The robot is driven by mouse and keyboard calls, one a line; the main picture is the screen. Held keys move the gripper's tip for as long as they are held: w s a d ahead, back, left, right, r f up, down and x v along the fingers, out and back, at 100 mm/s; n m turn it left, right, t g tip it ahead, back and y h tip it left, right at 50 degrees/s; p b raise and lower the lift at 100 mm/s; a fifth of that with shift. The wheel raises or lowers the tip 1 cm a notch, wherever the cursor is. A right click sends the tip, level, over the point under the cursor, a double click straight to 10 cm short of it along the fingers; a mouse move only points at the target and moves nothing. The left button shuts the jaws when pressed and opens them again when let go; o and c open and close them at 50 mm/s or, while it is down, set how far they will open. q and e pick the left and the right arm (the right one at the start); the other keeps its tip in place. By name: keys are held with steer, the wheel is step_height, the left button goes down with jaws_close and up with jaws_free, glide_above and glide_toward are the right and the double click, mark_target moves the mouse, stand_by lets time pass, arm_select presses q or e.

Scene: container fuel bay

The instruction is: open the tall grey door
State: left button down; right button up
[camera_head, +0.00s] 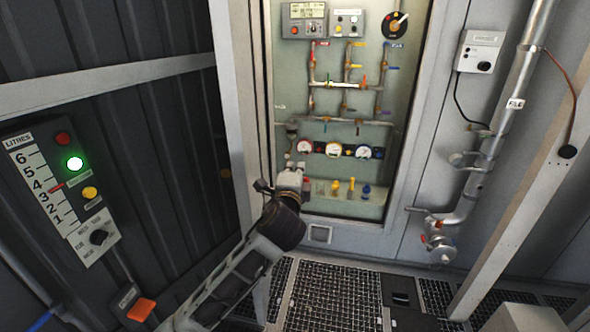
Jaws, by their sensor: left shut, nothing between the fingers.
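A tall grey door or frame (233,70) stands at the centre, around a pale green panel (345,205) with pipes and gauges. I cannot tell whether the door is closed or ajar. My left gripper (294,162) is at the left part of the panel, just inside the frame's left edge. Its fingers are shut with nothing between them. A small dark part near my wrist could be a handle, but I cannot tell. My wrist and forearm hide the lower left of the frame. My right gripper is not in view.
A litres gauge box (35,185) with a lit green lamp is on the dark left wall. On the right are a grey box (480,52), a large pipe (510,110) and a slanted post (525,215). Dark grating (335,297) covers the floor.

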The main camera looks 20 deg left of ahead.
arm_select(q)
steer(key=s+b, duration=0.1)
steer(key=s, duration=0.9)
steer(key=shift+a+b, duration=0.35)
steer(key=shift+a, duration=0.05)
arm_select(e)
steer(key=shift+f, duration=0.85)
